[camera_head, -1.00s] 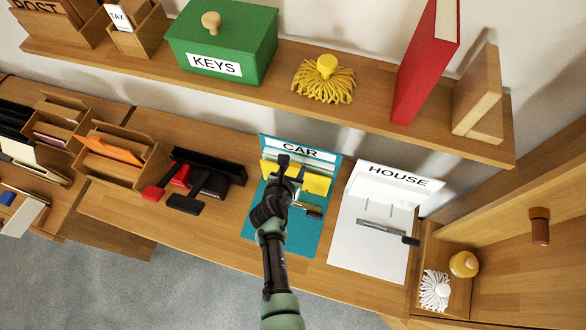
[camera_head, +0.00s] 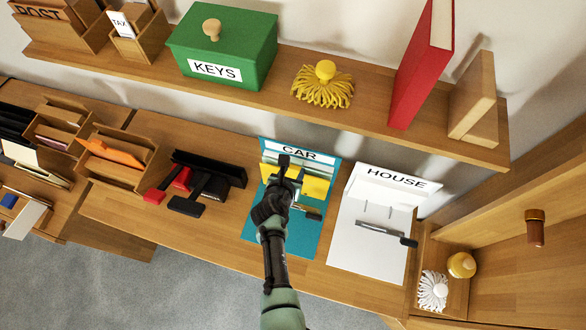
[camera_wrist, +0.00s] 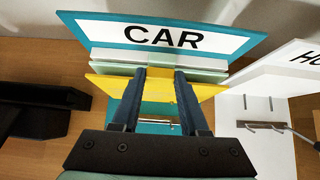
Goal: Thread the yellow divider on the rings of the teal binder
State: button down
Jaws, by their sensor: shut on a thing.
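The teal binder (camera_head: 256,222) lies open on the desk, its raised back labelled CAR (camera_head: 300,153). The yellow divider (camera_head: 317,187) stands tilted across the binder in front of the CAR label, and it also shows in the wrist view (camera_wrist: 206,90). My gripper (camera_head: 284,172) is over the binder, shut on the divider's upper edge; its two fingers (camera_wrist: 160,88) reach the yellow sheet in the wrist view. The binder's metal ring bar (camera_wrist: 160,126) shows partly below the divider. I cannot tell whether the rings pass through the divider's holes.
The white HOUSE binder (camera_head: 345,242) lies open to the right, with upright rings and a lever. A black hole punch (camera_head: 210,165) and red-and-black tools stand to the left. A shelf (camera_head: 380,122) with a green KEYS box (camera_head: 222,45) overhangs behind.

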jog(key=shift+g+p, duration=0.3)
jog(key=shift+p, duration=0.15)
dwell(0.4)
jog(key=shift+w, duration=0.1)
dwell(0.7)
grip_release()
dwell(0.4)
jog(key=shift+r, duration=0.15)
notch_tip(320, 180, up, 8)
jog(key=p, duration=0.8)
dwell(0.5)
